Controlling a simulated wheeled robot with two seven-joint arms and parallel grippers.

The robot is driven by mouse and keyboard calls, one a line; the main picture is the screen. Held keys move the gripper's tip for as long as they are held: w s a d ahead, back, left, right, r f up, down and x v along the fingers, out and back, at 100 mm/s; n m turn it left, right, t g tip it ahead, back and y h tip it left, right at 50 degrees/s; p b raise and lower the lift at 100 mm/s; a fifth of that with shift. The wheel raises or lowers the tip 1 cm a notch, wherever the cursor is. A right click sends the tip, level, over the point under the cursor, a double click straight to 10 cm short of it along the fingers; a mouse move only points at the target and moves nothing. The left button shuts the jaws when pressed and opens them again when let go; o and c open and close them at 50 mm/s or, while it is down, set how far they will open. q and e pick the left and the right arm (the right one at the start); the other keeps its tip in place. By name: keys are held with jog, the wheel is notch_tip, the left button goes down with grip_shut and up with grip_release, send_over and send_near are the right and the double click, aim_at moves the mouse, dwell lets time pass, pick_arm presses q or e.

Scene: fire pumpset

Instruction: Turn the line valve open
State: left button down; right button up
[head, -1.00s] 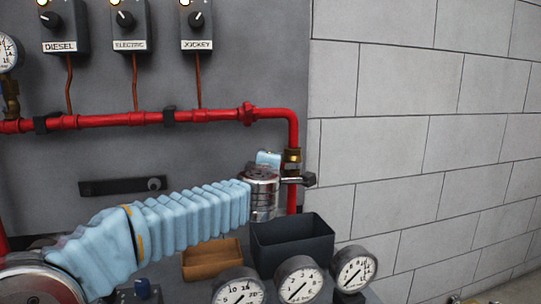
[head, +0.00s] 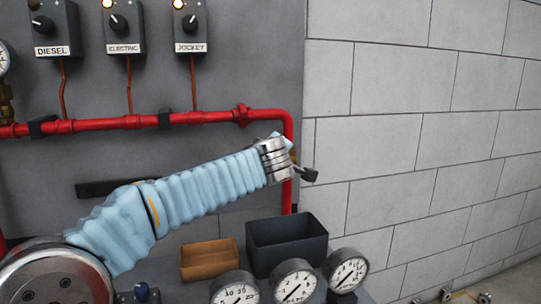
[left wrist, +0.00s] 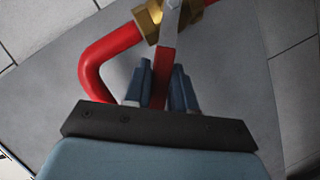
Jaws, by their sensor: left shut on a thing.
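The line valve has a brass body (left wrist: 150,20) on the red pipe and a lever (left wrist: 165,65) with a bare metal top and a red grip, seen in the left wrist view. My left gripper (left wrist: 165,82) is shut on the lever, with a blue-grey finger on each side of the grip. In the head view my left arm reaches up to the right end of the red pipe (head: 215,117). The wrist there hides most of the valve and the lever. My right gripper is in neither view.
Below the arm stand a dark bin (head: 287,245), a brown tray (head: 208,260) and several round gauges (head: 294,282). Switch boxes labelled diesel (head: 52,28), electric (head: 124,27) and jockey (head: 190,27) hang above the pipe. A block wall (head: 420,120) is at right.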

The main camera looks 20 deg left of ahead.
pick_arm(q)
jog(key=c, duration=1)
grip_release()
jog(key=v, duration=1.3)
jog(key=shift+s+d+r, duration=0.1)
jog(key=shift+s+r, duration=0.05)
jog(key=shift+s, duration=0.2)
